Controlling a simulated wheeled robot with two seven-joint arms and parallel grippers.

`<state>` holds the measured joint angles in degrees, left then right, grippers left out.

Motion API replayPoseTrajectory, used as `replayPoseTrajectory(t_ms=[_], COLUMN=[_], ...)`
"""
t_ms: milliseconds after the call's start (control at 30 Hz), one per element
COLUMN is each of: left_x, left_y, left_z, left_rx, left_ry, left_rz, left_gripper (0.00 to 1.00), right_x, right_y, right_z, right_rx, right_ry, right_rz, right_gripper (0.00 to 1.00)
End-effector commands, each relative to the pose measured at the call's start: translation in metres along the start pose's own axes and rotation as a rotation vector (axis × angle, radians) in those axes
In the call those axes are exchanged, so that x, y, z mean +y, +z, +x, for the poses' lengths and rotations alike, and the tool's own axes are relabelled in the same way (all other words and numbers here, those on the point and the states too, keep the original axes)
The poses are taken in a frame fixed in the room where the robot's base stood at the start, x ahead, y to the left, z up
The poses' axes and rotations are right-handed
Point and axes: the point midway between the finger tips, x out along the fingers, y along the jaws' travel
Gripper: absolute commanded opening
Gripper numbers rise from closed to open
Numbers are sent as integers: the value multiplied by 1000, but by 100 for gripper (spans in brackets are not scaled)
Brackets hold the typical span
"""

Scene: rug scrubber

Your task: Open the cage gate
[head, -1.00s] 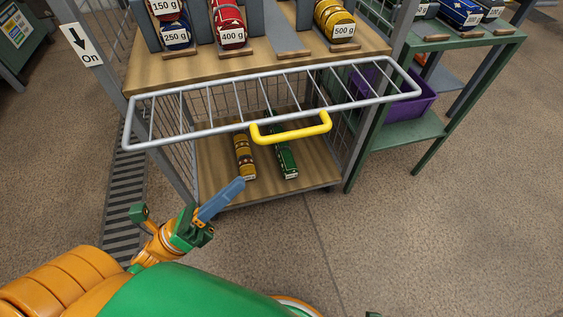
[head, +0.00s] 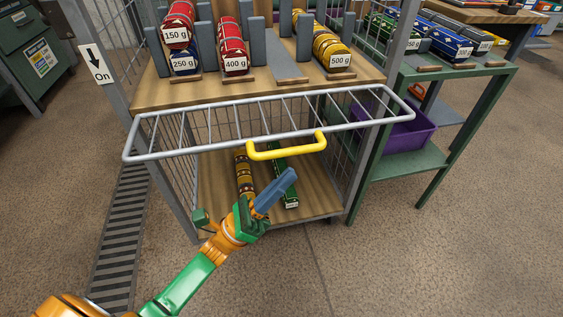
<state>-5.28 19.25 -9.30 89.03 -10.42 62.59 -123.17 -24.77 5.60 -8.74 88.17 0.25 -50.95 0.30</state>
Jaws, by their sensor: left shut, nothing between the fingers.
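The cage gate (head: 205,142) is a grey barred frame that juts out towards me across the front of the cage cart, below its upper shelf. A yellow handle (head: 287,150) is fixed to its front bar. My left gripper (head: 285,183) is shut and empty. In the picture it lies just below the yellow handle, apart from it, and covers part of the lower shelf. My right gripper is not in view.
The upper shelf (head: 150,96) holds several labelled rolls between grey dividers. A brown roll (head: 244,174) and a green roll (head: 280,164) lie on the lower shelf. A green table (head: 460,85) with a purple bin (head: 405,130) stands at right. Floor in front is clear.

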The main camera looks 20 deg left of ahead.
Motion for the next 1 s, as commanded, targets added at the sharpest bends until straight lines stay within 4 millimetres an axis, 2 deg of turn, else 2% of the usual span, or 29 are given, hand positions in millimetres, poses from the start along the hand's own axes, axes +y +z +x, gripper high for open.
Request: replayPoseTrajectory(t_ms=[33, 200, 633, 1000], left_x=[-2, 0, -1, -11], left_y=[8, 18, 22, 44], left_z=[8, 17, 21, 43], left_rx=[0, 1, 0, -1], left_ry=[-3, -1, 7, 120], left_rz=[0, -1, -8, -120], left_gripper=[0, 0, 0, 0], right_x=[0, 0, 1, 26], right_y=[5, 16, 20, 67], right_z=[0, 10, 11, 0], right_rx=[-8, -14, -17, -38], right_ry=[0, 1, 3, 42], right_rz=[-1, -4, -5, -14], right_gripper=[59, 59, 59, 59])
